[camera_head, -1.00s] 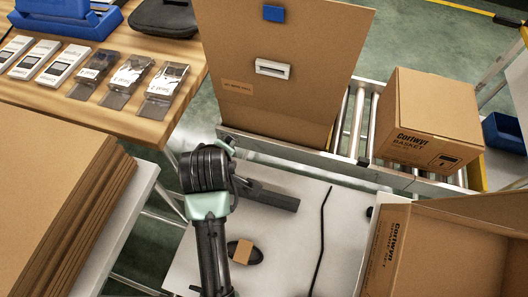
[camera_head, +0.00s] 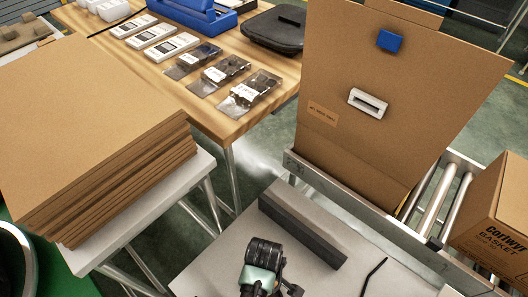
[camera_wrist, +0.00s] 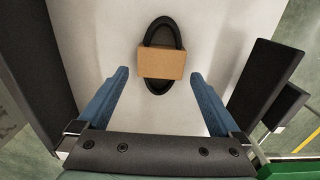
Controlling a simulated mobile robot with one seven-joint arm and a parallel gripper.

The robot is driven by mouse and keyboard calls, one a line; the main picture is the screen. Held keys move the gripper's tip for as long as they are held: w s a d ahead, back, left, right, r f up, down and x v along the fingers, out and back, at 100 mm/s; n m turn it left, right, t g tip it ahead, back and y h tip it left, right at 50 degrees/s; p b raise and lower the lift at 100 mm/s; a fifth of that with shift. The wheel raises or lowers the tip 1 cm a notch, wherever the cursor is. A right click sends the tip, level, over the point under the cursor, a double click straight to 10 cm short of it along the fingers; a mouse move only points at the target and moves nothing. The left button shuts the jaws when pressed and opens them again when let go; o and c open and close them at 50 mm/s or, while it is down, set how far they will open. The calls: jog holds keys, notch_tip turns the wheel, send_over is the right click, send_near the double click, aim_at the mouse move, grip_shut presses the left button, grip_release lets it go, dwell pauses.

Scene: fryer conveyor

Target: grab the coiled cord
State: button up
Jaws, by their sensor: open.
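The coiled cord (camera_wrist: 160,36) lies on the white work surface in the wrist view. It is a black oval loop with a tan cardboard band (camera_wrist: 163,63) around its middle. My gripper (camera_wrist: 157,78) is open, with its two blue fingers on either side of the banded cord. The fingertips appear apart from the cord; how high they are above the surface I cannot tell. In the head view only part of my arm shows at the bottom edge, and the coiled cord is out of view there.
A dark grey bar (camera_head: 300,228) lies on the white surface (camera_head: 215,262). An upright cardboard panel (camera_head: 385,110) and a roller conveyor (camera_head: 440,195) stand behind. A stack of flat cardboard (camera_head: 90,120) is at left. Bagged parts (camera_head: 220,72) lie on the wooden table (camera_head: 215,115).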

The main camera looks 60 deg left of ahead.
notch_tip(320, 180, down, 5)
jog(key=shift+r+b, duration=0.1)
jog(key=shift+b, duration=0.75)
jog(key=c, duration=1.3)
